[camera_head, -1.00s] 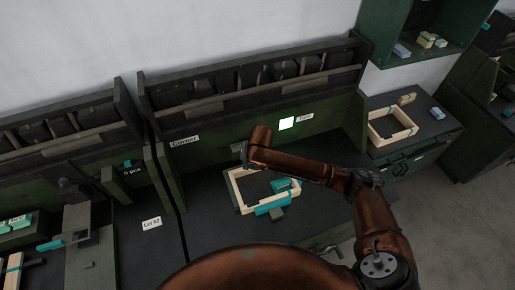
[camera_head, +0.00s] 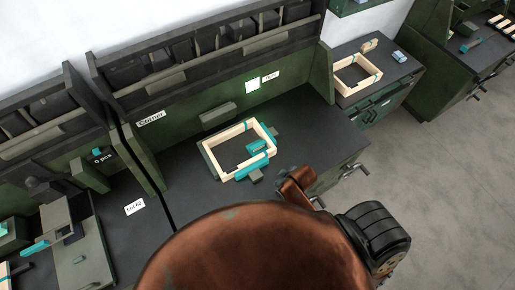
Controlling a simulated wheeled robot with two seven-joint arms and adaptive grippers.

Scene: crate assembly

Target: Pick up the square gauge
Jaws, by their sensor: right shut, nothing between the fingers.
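A pale wooden crate frame (camera_head: 212,157) lies on the dark bench in the middle, held among clamp blocks. A teal piece (camera_head: 258,147) sits inside its right corner and a teal bar (camera_head: 251,166) lies along its front side. I cannot tell for sure which teal piece is the square gauge. My right arm (camera_head: 296,183) is folded at the right of the frame, apart from it. My right gripper is small and mostly hidden there; it is shut and empty. My left gripper is not in view.
A grey block (camera_head: 218,114) stands behind the frame. A second wooden frame (camera_head: 344,84) lies on the side cabinet at right. A fixture with a teal part (camera_head: 36,248) stands at left.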

